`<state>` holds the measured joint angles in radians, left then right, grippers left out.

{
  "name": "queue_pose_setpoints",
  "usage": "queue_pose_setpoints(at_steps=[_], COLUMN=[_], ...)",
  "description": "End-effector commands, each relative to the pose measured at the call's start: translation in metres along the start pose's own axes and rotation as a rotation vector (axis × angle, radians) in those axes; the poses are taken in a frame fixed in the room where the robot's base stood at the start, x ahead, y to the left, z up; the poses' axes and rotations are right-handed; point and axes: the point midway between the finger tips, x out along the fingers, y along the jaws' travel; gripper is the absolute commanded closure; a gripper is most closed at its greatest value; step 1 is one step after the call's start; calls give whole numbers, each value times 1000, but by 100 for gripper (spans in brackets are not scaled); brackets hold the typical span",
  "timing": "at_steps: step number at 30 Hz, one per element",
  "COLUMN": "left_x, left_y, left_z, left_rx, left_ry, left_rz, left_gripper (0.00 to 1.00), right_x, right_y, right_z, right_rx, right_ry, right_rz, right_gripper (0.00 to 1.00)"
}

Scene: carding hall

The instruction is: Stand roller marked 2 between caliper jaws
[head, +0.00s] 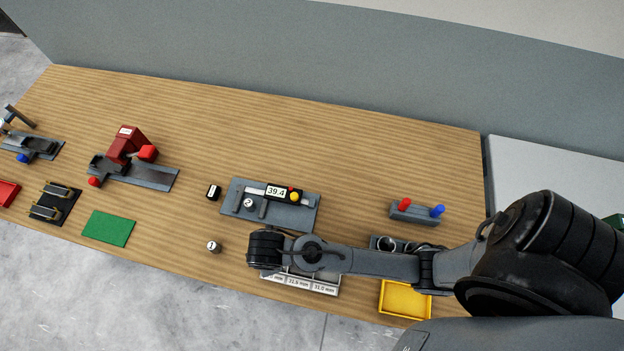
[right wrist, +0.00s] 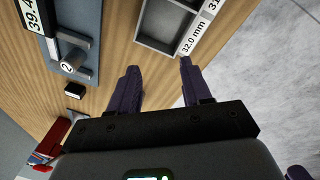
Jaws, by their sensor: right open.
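The roller marked 2 (head: 248,203) stands upright on the grey caliper plate, between the two caliper jaws. In the right wrist view the roller (right wrist: 68,66) shows its numbered end face. Whether both jaws touch it I cannot tell. My left gripper is not in view.
A roller marked 1 (head: 213,246) stands on the wood left of my right arm. A small black block (head: 213,192) lies left of the caliper. A labelled sorting tray (head: 327,290) is partly under my arm. A yellow tray (head: 405,300) and a red-and-blue-knobbed holder (head: 415,213) are at right.

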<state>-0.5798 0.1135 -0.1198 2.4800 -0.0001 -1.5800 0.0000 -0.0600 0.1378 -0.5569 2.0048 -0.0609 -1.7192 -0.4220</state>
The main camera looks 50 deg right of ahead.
Motion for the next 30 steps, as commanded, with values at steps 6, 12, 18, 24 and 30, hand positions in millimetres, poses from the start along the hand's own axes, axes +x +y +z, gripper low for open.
queue_pose_setpoints(at_steps=[6, 12, 18, 24, 30], left_x=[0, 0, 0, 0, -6], left_y=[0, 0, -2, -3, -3], left_z=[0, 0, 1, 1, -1], left_rx=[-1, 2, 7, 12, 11], left_ry=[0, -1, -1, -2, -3], left_rz=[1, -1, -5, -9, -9], left_gripper=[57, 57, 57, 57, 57], right_x=[-32, -57, -66, -67, -73], right_y=[-1, 3, 4, 4, 6], right_z=[90, 144, 162, 162, 161], right_rx=[539, 805, 884, 886, 884], right_ry=[89, 108, 112, 112, 112], right_rz=[-4, 43, 65, 66, 65], right_gripper=[52, 52, 52, 52, 52])
